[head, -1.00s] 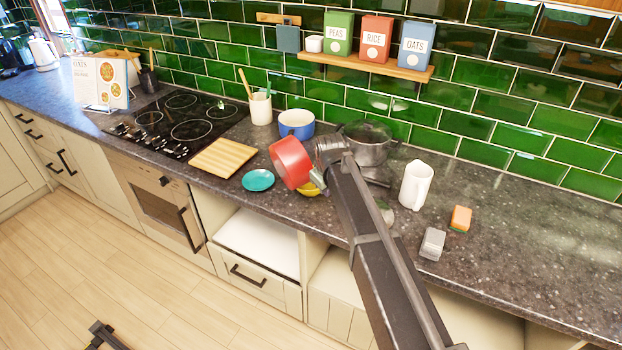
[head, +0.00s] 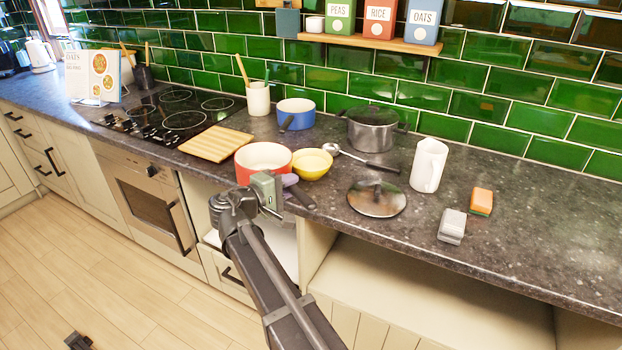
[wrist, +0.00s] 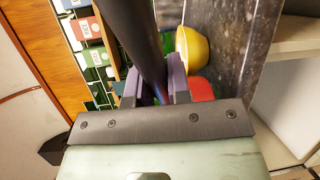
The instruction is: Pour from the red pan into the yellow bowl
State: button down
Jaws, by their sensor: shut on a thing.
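The red pan (head: 263,158) is upright in the head view, left of the yellow bowl (head: 312,164) and close to it. Its pale inside shows no clear contents. My gripper (head: 286,184) is shut on the pan's dark handle (head: 303,199). In the wrist view, the handle (wrist: 135,40) runs between the fingers (wrist: 162,88). A piece of the red pan (wrist: 201,89) shows beyond them, beside the yellow bowl (wrist: 194,48). The bowl stands upright on the counter near its front edge; its inside looks pale yellow, and I cannot tell whether it holds anything.
A blue pot (head: 296,115), a grey pot (head: 371,130) and a ladle (head: 365,160) lie behind the bowl. A glass lid (head: 376,199) and a white jug (head: 428,165) are to its right. A wooden board (head: 215,144) is to the left. The right counter is mostly clear.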

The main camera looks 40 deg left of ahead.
jog(key=shift+s+a+f+t+b, duration=0.1)
jog(key=shift+s+f+t+b, duration=0.2)
jog(key=shift+f, duration=0.2)
jog(key=shift+s+a+f+t+b, duration=0.1)
jog(key=shift+s+f+t+b, duration=0.1)
jog(key=shift+f+b, duration=0.25)
notch_tip(320, 180, up, 3)
jog(key=p, duration=0.3)
jog(key=shift+f, duration=0.1)
